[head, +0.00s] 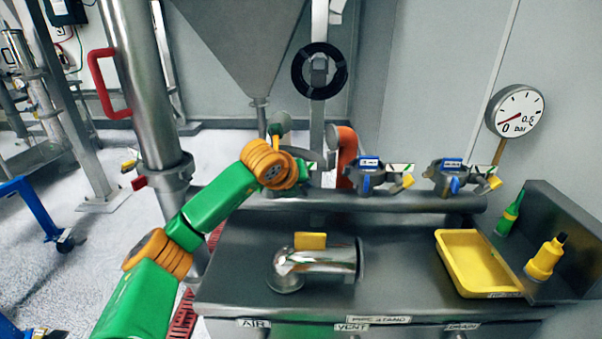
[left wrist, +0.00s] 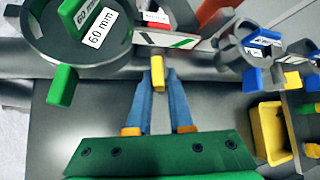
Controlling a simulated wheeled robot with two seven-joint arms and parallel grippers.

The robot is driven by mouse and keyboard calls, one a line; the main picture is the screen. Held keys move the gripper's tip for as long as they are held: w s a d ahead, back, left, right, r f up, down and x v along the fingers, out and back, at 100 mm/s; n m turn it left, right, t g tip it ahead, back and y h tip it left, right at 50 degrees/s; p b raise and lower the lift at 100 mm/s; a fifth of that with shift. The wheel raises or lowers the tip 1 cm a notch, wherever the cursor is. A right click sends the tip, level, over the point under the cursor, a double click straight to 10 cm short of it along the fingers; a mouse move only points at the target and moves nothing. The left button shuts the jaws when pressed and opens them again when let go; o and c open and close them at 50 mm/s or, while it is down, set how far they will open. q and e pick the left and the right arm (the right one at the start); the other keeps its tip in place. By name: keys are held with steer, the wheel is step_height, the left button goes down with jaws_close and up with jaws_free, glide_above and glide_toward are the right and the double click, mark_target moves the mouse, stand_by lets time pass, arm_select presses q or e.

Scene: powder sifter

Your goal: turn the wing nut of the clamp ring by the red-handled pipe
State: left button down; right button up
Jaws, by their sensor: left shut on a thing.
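The clamp ring (left wrist: 75,45) with a green "60 mm" label fills the upper left of the left wrist view. A white strip with green marking runs right from it. Its yellow wing nut (left wrist: 158,68) is between the fingertips of my left gripper (left wrist: 159,84), which is shut on it. In the head view my green and orange left arm hides most of this clamp and the fingers. The steel pipe with the red handle (head: 101,84) stands upright at the left, with a collar at its lower end. My right gripper is not in view.
Two more clamps with blue tabs (head: 370,172) (head: 453,180) and yellow wing nuts sit to the right. A red-orange bent pipe (head: 347,152) rises close beside my gripper. A steel elbow (head: 320,262), a yellow tray (head: 441,262) and a yellow bottle (head: 545,258) are on the bench.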

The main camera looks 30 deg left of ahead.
arm_select(q)
steer(key=shift+w+d+r+m+g+y+p, duration=0.1)
steer(key=shift+r+m+g+y+p, duration=0.1)
steer(key=shift+m+g+y+p, duration=0.55)
steer(key=m+g+y, duration=0.1)
steer(key=y, duration=0.2)
steer(key=shift+f, duration=0.15)
steer(key=shift+m+g+y, duration=0.65)
steer(key=shift+y, duration=0.2)
steer(key=shift+f+m+g+y+b, duration=0.1)
steer(key=shift+m+g+y+b, duration=0.3)
steer(key=shift+m+y, duration=0.65)
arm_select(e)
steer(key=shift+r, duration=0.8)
arm_select(q)
steer(key=shift+y, duration=0.25)
steer(key=shift+n, duration=0.25)
steer(key=c, duration=0.9)
jaws_free()
steer(key=shift+c, duration=0.2)
